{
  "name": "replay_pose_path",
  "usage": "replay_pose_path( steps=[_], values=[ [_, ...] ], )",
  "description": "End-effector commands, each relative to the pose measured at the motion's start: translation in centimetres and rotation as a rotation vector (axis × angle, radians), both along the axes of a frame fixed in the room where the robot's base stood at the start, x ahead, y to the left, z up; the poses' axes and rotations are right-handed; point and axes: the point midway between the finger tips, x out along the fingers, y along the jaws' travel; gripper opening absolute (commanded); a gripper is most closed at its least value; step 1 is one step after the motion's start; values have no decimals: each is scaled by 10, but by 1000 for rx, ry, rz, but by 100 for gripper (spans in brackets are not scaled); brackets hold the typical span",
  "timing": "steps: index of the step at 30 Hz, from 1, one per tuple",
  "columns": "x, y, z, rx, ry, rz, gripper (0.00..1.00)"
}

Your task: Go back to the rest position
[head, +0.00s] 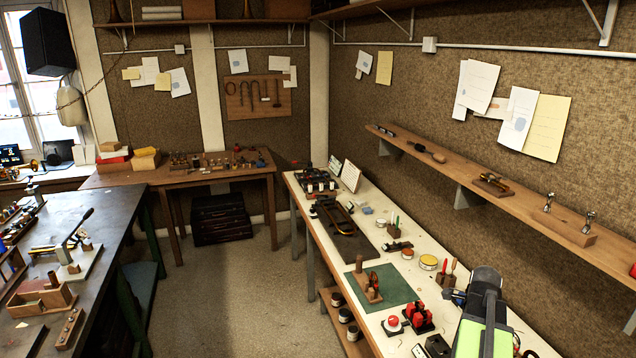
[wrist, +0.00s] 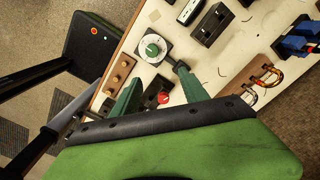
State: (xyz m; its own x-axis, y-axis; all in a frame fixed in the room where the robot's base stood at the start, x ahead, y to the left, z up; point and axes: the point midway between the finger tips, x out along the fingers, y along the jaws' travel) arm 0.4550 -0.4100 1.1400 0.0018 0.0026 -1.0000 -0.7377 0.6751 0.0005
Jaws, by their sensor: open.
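In the wrist view my gripper (wrist: 156,73) has its two green fingers spread apart, with nothing held between them. It is over a pale bench top (wrist: 205,65). A small device with a green and white dial (wrist: 152,48) lies beyond the fingertips. A red knob (wrist: 163,97) on a dark box shows between the fingers. In the head view my arm is at the lower right, over the near end of the long white bench (head: 408,262). The fingertips cannot be made out there.
A green mat (head: 395,287), a red button (head: 393,321) and red blocks (head: 418,315) are on the bench near my arm. A wooden wall shelf (head: 455,172) runs above it. A dark workbench (head: 100,215) stands left; the floor (head: 235,290) between is clear.

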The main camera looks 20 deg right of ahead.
Motion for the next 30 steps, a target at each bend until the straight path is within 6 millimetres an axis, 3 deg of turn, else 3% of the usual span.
replay_pose_path(
  steps=[1,3,7,12,18,21,30],
  values=[
    [30,37,-33,0,0,81,52],
    [62,86,-54,0,0,185,52],
    [107,183,-91,-1,0,454,52],
    [131,297,-129,-2,-1,898,52],
    [127,398,-161,-3,-2,1492,52],
    [122,414,-161,-4,-3,1750,52],
    [117,411,-157,-4,-3,2264,52]
  ],
)
